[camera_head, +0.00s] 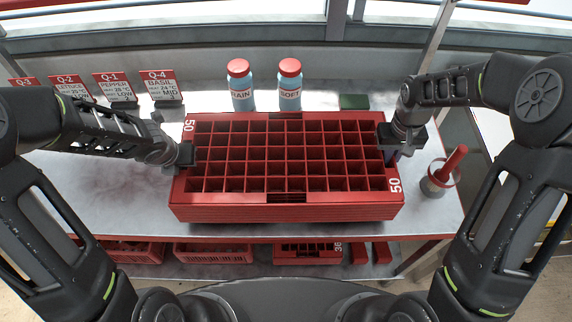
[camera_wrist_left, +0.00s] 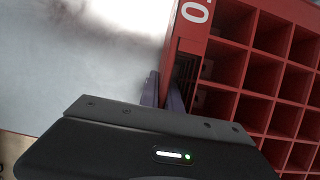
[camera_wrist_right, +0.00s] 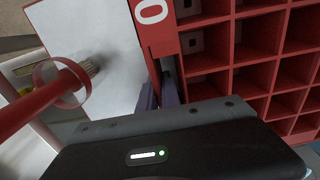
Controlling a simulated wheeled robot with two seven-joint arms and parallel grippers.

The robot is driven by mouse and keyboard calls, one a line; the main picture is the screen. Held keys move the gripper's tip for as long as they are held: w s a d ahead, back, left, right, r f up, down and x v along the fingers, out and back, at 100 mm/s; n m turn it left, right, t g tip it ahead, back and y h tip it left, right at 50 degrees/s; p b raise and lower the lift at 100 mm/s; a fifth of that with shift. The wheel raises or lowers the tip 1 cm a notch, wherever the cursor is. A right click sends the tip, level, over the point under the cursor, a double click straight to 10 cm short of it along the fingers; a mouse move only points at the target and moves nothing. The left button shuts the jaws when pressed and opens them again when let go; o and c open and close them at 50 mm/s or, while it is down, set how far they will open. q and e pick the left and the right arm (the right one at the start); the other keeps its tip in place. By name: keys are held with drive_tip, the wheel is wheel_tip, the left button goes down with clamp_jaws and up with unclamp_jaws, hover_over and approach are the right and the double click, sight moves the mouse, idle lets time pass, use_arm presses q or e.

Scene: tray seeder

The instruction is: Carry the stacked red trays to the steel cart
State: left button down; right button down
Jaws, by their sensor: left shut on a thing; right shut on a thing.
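The stacked red trays (camera_head: 290,213) stand on a grey bench top in the head view, with the top tray's grid of empty cells facing up and "50" printed at two corners. My left gripper (camera_head: 186,154) is shut on the tray's left end wall; the left wrist view shows its fingers (camera_wrist_left: 163,92) at that wall. My right gripper (camera_head: 393,147) is shut on the right end wall; the right wrist view shows its fingers (camera_wrist_right: 160,95) there. I cannot tell how many trays are stacked. The steel cart is not clearly identifiable in these views.
Two red-capped bottles, RAIN (camera_head: 241,88) and SOFT (camera_head: 290,88), stand behind the trays beside a green block (camera_head: 354,101). Several sign cards (camera_head: 114,88) stand at back left. A cup with a red-handled brush (camera_head: 440,178) is at right. Red crates (camera_head: 213,253) sit on the lower shelf.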

sight(394, 158)
use_arm(q)
drive_tip(key=shift+r, duration=0.15)
use_arm(e)
drive_tip(key=shift+w+r, duration=0.1)
drive_tip(key=shift+r, duration=0.05)
